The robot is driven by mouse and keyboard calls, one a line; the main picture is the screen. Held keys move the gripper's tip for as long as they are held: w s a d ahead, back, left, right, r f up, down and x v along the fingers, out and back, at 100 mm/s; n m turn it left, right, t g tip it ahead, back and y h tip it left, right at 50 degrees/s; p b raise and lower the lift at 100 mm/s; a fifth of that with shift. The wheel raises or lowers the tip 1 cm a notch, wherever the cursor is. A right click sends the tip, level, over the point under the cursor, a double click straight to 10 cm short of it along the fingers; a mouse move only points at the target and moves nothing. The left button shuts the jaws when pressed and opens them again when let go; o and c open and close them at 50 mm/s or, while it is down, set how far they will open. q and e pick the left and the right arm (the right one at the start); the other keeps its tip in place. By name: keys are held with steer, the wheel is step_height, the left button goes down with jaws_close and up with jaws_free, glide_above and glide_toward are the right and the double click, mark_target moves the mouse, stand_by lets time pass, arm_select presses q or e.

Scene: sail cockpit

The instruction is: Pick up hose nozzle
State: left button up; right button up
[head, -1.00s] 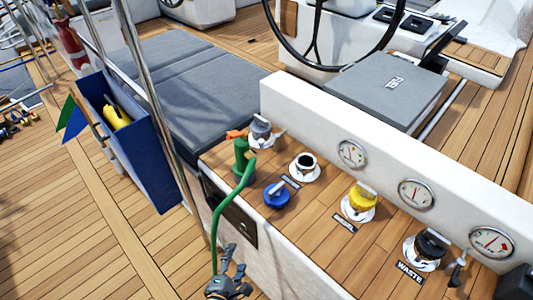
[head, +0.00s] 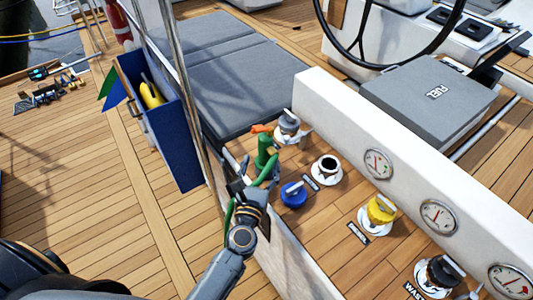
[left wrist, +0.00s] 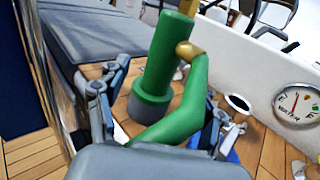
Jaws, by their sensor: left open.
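My left gripper (head: 255,184) is open just in front of the nozzle, partly hiding the hose. In the left wrist view the fingers of the left gripper (left wrist: 162,98) stand on either side of the hose and the lower nozzle, with no clear grip on either. My right gripper is not in view.
Beside the nozzle are a blue cap (head: 293,194), an open black filler (head: 327,168), a grey-handled cap (head: 288,124) and a yellow cap (head: 380,210). A white gauge wall (head: 400,150) runs behind. A steel post and a blue box (head: 170,160) stand to the left.

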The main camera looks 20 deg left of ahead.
mark_target(264, 157)
arm_select(q)
steer(key=shift+w+r, duration=0.15)
steer(key=shift+w, duration=0.45)
steer(key=w+p, duration=0.1)
steer(key=w, duration=0.3)
steer(key=shift+w+a, duration=0.2)
steer(key=shift+s, duration=0.1)
steer(key=shift+c, duration=0.2)
jaws_close()
